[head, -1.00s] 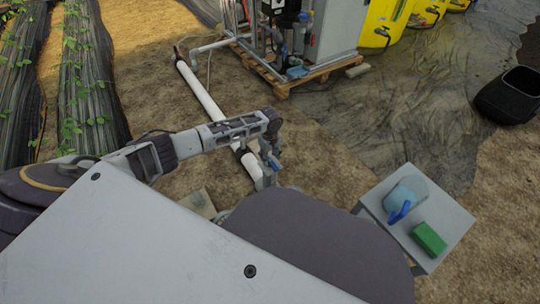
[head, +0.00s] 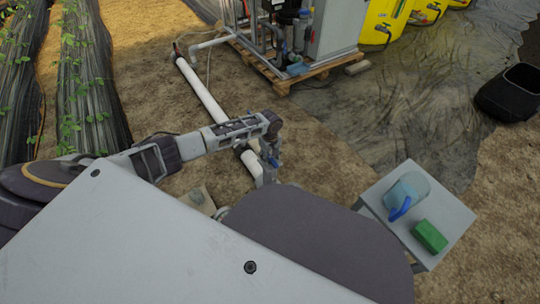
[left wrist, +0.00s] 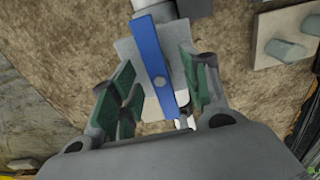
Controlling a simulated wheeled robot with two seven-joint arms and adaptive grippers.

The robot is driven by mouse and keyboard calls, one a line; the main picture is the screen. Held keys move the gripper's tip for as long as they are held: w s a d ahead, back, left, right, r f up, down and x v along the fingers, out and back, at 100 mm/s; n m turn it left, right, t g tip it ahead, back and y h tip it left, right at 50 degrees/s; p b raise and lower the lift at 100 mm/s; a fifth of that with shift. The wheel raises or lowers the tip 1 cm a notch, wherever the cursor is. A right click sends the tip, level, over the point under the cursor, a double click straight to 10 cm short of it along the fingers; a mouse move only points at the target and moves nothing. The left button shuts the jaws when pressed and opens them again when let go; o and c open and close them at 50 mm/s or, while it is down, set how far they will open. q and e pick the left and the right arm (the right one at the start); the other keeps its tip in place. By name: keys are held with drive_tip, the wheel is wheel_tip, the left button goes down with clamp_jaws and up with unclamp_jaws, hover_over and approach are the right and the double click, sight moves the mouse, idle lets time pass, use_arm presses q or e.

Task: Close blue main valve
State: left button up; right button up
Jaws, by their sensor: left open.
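The blue valve handle (left wrist: 157,72) is a flat bar with a round bolt head at its middle, in the left wrist view. It lies roughly in line with the white pipe, slightly tilted. In the head view a little blue of the handle (head: 273,162) shows beside my gripper. My left gripper (head: 269,168) is open at the valve. In the left wrist view its green-padded fingers (left wrist: 156,66) stand on either side of the handle, with a gap visible at the left pad. Whether the right pad touches is hard to tell. My right gripper is not in view.
The white pipe (head: 203,92) runs along the ground to the pump skid on a wooden pallet (head: 283,78). A small grey table (head: 447,229) at right holds a blue jug (head: 407,190) and a green block (head: 430,236). A black bin (head: 510,95) stands far right.

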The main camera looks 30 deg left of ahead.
use_arm(q)
drive_tip(key=shift+f, duration=0.8)
drive_tip(key=shift+c, duration=0.4)
clamp_jaws()
